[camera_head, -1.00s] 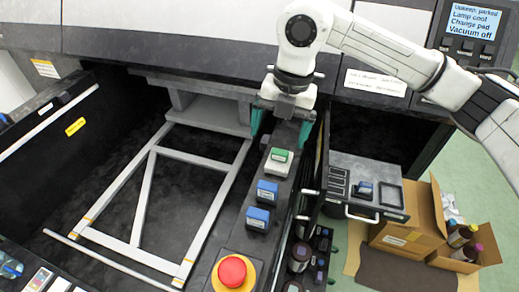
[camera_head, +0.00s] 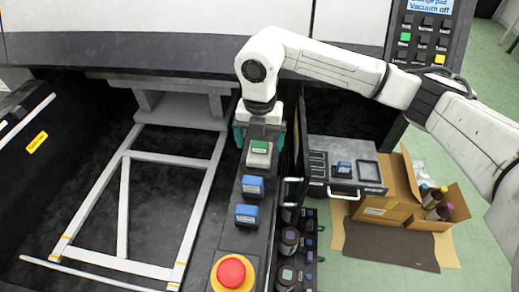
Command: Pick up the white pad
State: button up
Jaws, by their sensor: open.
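The white pad (camera_head: 258,156), a small white block with a green top, sits on the dark rail in front of the machine. My gripper (camera_head: 259,138) is at the pad's far end, with its teal fingers spread to the left and right. The fingers look empty and reach down near the pad; I cannot tell whether they touch it. The gripper body hides the rail behind the pad.
Two blue-topped blocks (camera_head: 252,186) (camera_head: 246,215) and a red button (camera_head: 232,271) stand nearer on the rail. Cardboard boxes (camera_head: 384,209) stand on the floor.

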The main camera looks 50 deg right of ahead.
jog(key=shift+f, duration=1.05)
jog(key=c, duration=1.1)
jog(key=shift+c, duration=0.2)
